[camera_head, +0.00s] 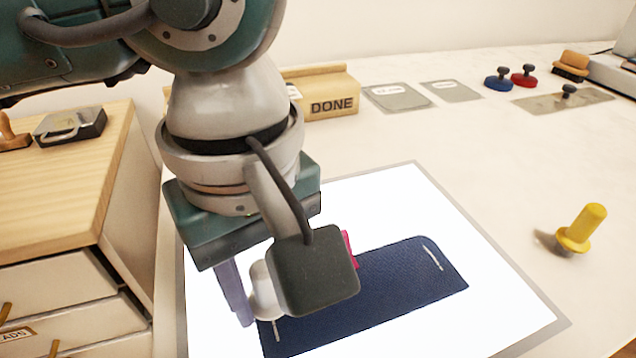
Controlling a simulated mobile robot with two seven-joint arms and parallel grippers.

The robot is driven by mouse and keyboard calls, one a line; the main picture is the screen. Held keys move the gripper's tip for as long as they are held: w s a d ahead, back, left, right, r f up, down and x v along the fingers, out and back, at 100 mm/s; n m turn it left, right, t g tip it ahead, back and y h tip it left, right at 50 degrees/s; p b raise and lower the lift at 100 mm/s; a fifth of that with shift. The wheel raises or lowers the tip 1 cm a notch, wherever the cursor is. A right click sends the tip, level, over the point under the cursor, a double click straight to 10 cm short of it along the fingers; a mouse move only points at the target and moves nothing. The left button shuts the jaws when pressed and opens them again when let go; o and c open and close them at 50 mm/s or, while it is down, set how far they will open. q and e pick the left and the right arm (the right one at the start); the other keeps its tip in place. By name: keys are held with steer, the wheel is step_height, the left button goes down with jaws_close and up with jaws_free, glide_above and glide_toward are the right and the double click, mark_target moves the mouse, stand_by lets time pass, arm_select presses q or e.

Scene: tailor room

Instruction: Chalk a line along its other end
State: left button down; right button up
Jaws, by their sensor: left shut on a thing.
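A navy cloth piece (390,285) with a rounded far right corner lies on a white lit panel (420,200). A pale chalk line (432,258) runs along its right end. A short pale mark (277,330) shows near its left end, just below my gripper. My left gripper (250,300) points down over the cloth's left end, shut on a white piece, apparently the chalk (264,288); the gripper hides part of it. Its tip is at or just above the cloth; contact is unclear. My right gripper is not in view.
A yellow peg-like tool (582,228) stands to the right. Behind are a wooden DONE tray (330,95), grey flat plates (398,96), blue (499,80) and red (524,77) knobbed discs and a brush (571,65). A wooden drawer cabinet (70,190) stands left.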

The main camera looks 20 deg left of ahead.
arm_select(q)
steer(key=shift+a+f, duration=0.1)
steer(key=shift+a, duration=0.05)
steer(key=shift+w+a+b, duration=0.4)
steer(key=shift+w+b, duration=0.1)
steer(key=shift+w, duration=0.1)
step_height(320, 180, up, 7)
steer(key=p, duration=0.4)
steer(key=shift+r+p, duration=0.2)
steer(key=shift+p, duration=0.1)
stand_by(0.4)
